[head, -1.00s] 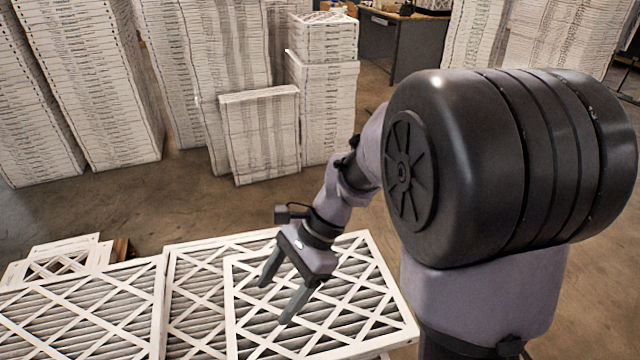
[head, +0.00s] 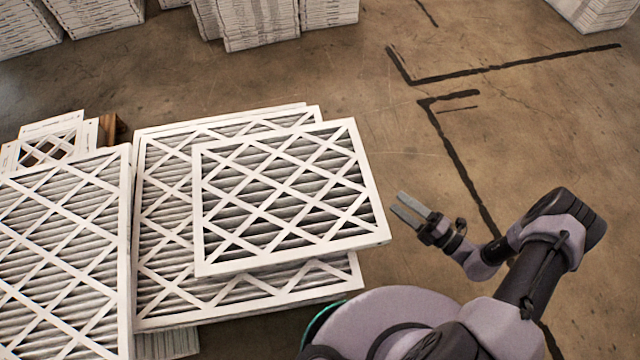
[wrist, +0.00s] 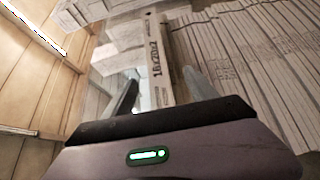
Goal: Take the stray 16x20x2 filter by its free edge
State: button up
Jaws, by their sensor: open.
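The stray filter (head: 290,195), white-framed with a crisscross lattice over grey pleats, lies askew on top of a larger filter stack (head: 165,290). Its right edge sticks out past the stack over the floor. My gripper (head: 397,203) is open and empty, just right of that free edge, fingers pointing at it. In the wrist view, a white edge printed 16x20x2 (wrist: 157,60) shows between the two open fingers (wrist: 162,95). I cannot tell whether the fingertips overlap the edge; nothing is gripped.
Another filter stack (head: 60,250) stands close on the left, with small white frames (head: 55,140) and a brown wooden piece (head: 112,130) behind. Tall filter stacks (head: 260,22) line the back. Open floor (head: 440,150) with black marking lines lies to the right.

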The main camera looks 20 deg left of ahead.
jog(key=b, duration=0.1)
send_near(366, 175)
jog(key=w+a+f, duration=0.2)
jog(key=a+f, duration=0.1)
jog(key=a, duration=0.1)
jog(key=x, duration=0.2)
jog(key=b+x, duration=0.1)
jog(key=x, duration=0.1)
jog(key=b+x, duration=0.1)
jog(key=x, duration=0.1)
jog(key=shift+w+r, duration=0.35)
jog(key=shift+d, duration=0.1)
grip_shut()
